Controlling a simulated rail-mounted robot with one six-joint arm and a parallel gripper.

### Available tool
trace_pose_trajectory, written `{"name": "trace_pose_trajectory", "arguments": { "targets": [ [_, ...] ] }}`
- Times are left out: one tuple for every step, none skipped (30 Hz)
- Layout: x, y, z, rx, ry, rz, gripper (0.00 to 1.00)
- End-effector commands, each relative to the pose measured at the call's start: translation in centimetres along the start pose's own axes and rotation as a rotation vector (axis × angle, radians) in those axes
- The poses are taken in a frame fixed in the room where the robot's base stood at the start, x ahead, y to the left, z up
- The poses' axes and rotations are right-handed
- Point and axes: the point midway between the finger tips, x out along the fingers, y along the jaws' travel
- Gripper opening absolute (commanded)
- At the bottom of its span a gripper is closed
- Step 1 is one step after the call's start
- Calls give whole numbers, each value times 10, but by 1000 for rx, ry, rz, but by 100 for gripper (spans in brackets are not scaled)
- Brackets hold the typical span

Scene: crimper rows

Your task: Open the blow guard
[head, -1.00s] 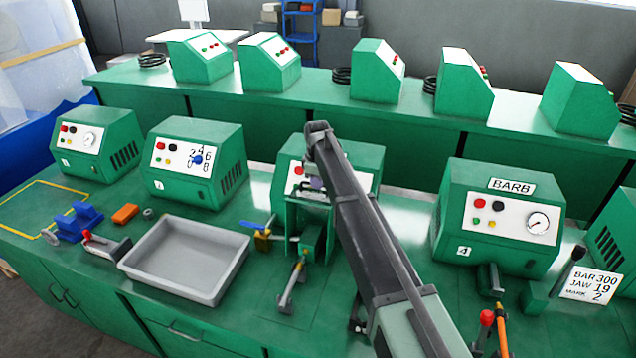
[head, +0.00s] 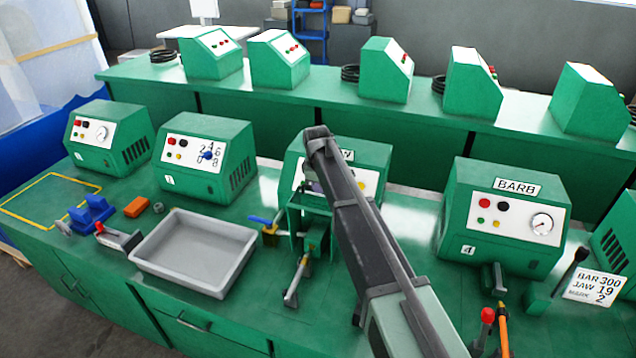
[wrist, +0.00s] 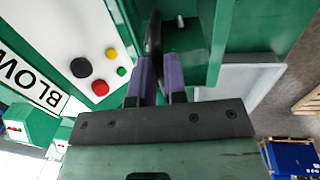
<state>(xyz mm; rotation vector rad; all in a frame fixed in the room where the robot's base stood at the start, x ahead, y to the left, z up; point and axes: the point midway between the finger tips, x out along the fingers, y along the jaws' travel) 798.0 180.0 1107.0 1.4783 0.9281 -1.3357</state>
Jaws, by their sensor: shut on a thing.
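The BLOW machine (head: 375,155) is a green box in the middle of the front bench, partly hidden by my arm. Its white panel, BLOW label and buttons show in the wrist view (wrist: 75,45). In front of it stands a green upright frame, seemingly the blow guard (head: 295,218), which also shows as green walls in the wrist view (wrist: 218,45). My gripper (wrist: 160,62) has purple fingers close together, shut on a thin dark piece, seemingly the guard's handle (wrist: 153,32). Its far end is hidden. In the head view the fingertips are mostly behind my arm.
A grey tray (head: 150,262) lies left of the guard, with a blue-handled valve (head: 266,226) between them. A lever (head: 297,282) sticks out in front. The BARB machine (head: 455,215) stands to the right. Blue and orange blocks lie further left.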

Motion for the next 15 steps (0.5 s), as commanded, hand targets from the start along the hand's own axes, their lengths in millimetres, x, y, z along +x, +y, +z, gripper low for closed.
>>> {"name": "trace_pose_trajectory", "arguments": {
  "targets": [
    [1, 0, 0, 1, -1, -1, 0],
    [1, 0, 0, 1, -1, -1, 17],
    [1, 0, 0, 1, -1, -1, 23],
    [1, 0, 0, 1, -1, -1, 28],
    [1, 0, 0, 1, -1, -1, 32],
    [1, 0, 0, 1, -1, -1, 38],
    [1, 0, 0, 1, -1, -1, 38],
    [0, 0, 0, 1, -1, -1, 38],
    [0, 0, 0, 0, 0, -1, 38],
    [0, 0, 0, 0, 0, -1, 38],
    [0, 0, 0, 0, 0, -1, 38],
    [0, 0, 0, 0, 0, -1, 38],
    [0, 0, 0, 0, 0, -1, 38],
    [0, 0, 0, 0, 0, -1, 38],
    [-2, 0, 0, 0, 0, -1, 38]
  ]
}}
